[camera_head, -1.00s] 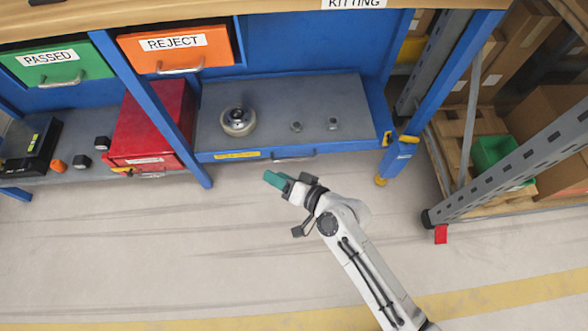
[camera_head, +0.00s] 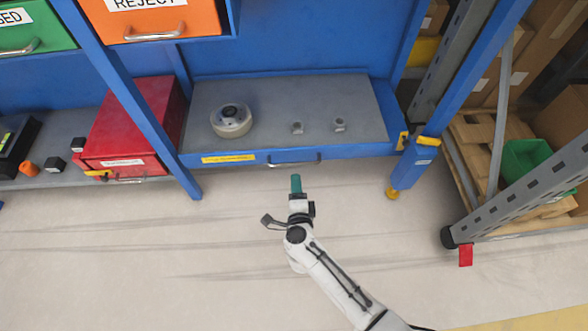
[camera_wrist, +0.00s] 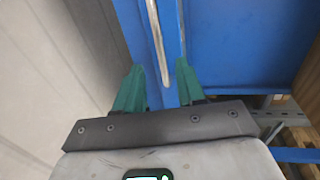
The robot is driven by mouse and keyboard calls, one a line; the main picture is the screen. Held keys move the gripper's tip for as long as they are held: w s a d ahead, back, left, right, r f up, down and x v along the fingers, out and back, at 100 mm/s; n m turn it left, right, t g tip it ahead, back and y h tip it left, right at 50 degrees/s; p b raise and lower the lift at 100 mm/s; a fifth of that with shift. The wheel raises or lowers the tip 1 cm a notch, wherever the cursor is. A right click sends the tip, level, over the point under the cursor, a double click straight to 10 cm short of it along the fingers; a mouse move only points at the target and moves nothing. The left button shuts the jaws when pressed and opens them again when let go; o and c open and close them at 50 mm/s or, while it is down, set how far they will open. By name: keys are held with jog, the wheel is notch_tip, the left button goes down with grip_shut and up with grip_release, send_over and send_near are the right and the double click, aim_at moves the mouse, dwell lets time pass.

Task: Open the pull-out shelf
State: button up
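The pull-out shelf (camera_head: 352,148) is a grey top with a blue front edge, low under the workbench. Its metal bar handle (camera_head: 294,162) is on the front, right of a yellow label. My gripper (camera_head: 296,184) points at the handle from just below it, with its teal fingers near the front edge. In the wrist view the two teal fingers (camera_wrist: 160,82) are apart and the handle (camera_wrist: 157,42) runs up the picture between their lines. The fingers do not look closed on the handle; I cannot tell whether its end lies between the tips.
A red toolbox (camera_head: 122,130) stands left, beyond a blue post (camera_head: 128,95). A blue leg (camera_head: 418,165) and grey rack (camera_head: 520,205) stand right. The floor in front is clear.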

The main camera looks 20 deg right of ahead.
jog(key=b+x, duration=0.3)
jog(key=x, duration=0.5)
jog(key=shift+c, duration=0.4)
grip_shut()
